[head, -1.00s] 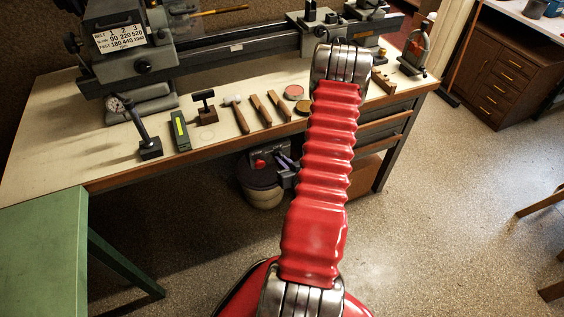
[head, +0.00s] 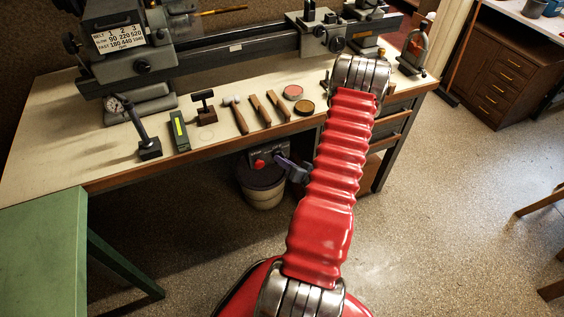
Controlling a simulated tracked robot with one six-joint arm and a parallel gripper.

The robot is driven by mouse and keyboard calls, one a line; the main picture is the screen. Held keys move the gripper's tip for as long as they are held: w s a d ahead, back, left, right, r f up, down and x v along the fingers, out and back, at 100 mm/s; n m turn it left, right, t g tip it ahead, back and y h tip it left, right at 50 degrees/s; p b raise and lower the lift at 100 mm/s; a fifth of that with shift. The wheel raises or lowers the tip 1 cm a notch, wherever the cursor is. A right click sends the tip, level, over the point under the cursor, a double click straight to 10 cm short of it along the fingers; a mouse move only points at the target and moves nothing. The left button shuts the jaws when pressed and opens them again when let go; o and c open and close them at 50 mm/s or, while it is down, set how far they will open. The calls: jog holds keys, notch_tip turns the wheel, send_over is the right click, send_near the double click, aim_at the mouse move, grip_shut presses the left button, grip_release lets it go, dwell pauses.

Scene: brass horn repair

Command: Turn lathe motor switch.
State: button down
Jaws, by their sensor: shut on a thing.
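The lathe motor switch (head: 263,154) is a grey box with a red round button, mounted under the front edge of the bench. My gripper (head: 284,161) is at the right side of this box, showing as small purple-blue and grey parts. It is shut on the switch's handle, though the handle itself is mostly covered by the jaws. My red ribbed arm (head: 330,160) rises in front and hides the rest of the wrist. The lathe (head: 240,50) stands at the back of the bench, with a white speed plate on its headstock.
A bucket (head: 262,193) stands below the switch. A green table (head: 45,240) is at lower left. Floor at right is open.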

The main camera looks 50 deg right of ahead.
jog(key=shift+d, duration=0.1)
jog(key=c, duration=1.8)
grip_release()
jog(key=shift+s, duration=0.1)
jog(key=v, duration=1.3)
jog(key=shift+s, duration=0.35)
